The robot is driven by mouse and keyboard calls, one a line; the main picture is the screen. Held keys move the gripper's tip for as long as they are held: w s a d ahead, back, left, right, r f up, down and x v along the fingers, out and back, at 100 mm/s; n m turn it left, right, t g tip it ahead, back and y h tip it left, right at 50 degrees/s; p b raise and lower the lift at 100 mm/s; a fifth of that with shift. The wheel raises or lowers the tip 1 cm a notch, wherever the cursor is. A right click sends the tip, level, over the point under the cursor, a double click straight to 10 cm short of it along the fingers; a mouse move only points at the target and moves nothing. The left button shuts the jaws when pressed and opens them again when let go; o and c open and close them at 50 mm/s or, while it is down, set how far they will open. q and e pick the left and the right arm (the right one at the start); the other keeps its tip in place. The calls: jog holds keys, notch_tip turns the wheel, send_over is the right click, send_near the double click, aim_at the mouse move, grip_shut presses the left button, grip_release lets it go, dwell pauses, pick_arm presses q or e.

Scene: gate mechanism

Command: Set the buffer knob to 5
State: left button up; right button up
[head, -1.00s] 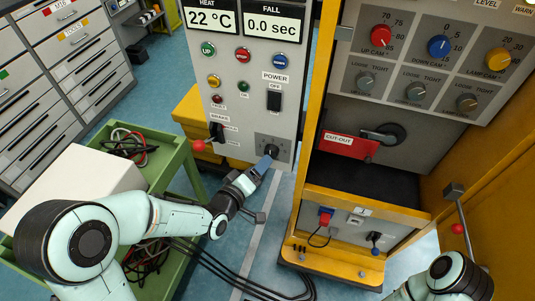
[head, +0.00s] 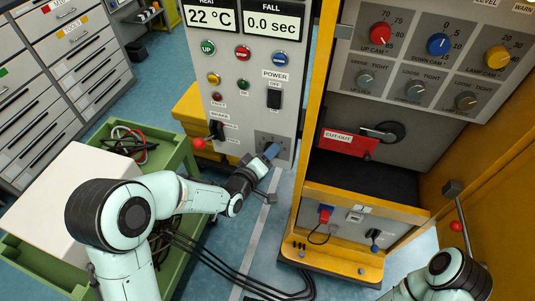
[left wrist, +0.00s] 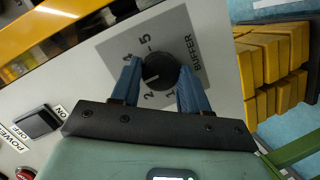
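The buffer knob (left wrist: 159,71) is a round black dial on a grey plate marked BUFFER (left wrist: 196,55). In the left wrist view its pale mark points down-left, near the 2; the 5 is at its upper left, and the 3 is not visible. My left gripper (left wrist: 160,78) has one blue finger on each side of the knob. I cannot tell whether the fingers press on it. In the head view the left gripper (head: 271,151) is at the lower part of the grey control panel (head: 240,100) and hides the knob. My right gripper is out of view.
A power switch (head: 274,98) sits above the knob, and a red-ball lever (head: 199,143) is to its left. A yellow cabinet frame (head: 318,90) stands to the right. A green cart (head: 180,150) with a white box (head: 60,195) is below my left arm.

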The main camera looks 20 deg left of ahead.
pick_arm(q)
jog(key=shift+m, duration=0.3)
jog(key=m+y+p, duration=0.1)
jog(key=m+y, duration=0.1)
jog(key=m, duration=0.2)
jog(key=m+y+p, duration=0.1)
jog(key=m+y, duration=0.1)
jog(key=m, duration=0.2)
jog(key=m+y+p, duration=0.1)
jog(key=m+y, duration=0.1)
jog(key=m, duration=0.2)
jog(key=shift+d+m+y+p, duration=0.3)
jog(key=shift+d+m+p, duration=0.05)
jog(key=shift+d+m, duration=0.05)
jog(key=shift+f, duration=0.1)
dwell(0.8)
jog(key=o, duration=1.1)
jog(key=shift+c, duration=0.2)
